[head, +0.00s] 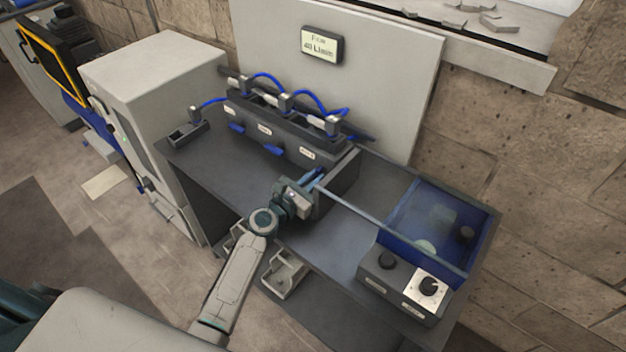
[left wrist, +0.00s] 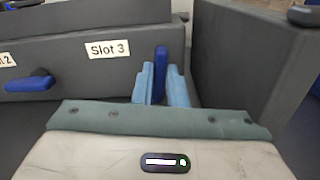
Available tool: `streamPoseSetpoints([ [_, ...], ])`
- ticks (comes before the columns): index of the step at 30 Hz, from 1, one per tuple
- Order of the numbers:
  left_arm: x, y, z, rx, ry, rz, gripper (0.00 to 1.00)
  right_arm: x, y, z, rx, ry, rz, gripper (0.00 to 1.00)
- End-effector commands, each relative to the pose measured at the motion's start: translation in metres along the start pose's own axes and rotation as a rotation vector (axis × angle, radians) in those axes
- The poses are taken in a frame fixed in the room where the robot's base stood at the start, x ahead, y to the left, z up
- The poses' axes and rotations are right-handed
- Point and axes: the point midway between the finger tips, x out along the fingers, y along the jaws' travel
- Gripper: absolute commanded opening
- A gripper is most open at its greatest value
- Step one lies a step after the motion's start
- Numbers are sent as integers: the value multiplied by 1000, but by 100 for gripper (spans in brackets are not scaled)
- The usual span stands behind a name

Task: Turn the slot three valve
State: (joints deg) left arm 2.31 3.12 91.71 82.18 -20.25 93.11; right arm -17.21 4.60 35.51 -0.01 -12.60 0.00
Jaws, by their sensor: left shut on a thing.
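The slot three valve handle (left wrist: 160,60) is a blue lever beside the "Slot 3" label (left wrist: 107,49) on the dark manifold front. It stands upright in the left wrist view. In the head view, my left gripper (head: 313,177) reaches the right end of the manifold (head: 275,130), under the Slot 3 label (head: 307,155). The slot two handle (left wrist: 30,83) lies roughly level. My right gripper is not in view.
A dark upright plate (head: 338,182) stands close to the right of my left gripper. A blue bin (head: 412,262) and a knob box (head: 400,285) are on the bench's right. Blue hoses (head: 310,97) run above the manifold. A display (head: 322,45) hangs behind.

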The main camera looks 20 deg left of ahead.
Motion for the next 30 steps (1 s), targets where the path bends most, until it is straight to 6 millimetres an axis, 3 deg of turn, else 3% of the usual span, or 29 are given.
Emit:
streamPoseSetpoints([
  [15, 0, -3, -2, 361, 0, 0, 0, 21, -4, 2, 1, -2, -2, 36],
  [30, 0, -3, -2, 472, 1, -1, 0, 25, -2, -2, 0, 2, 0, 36],
])
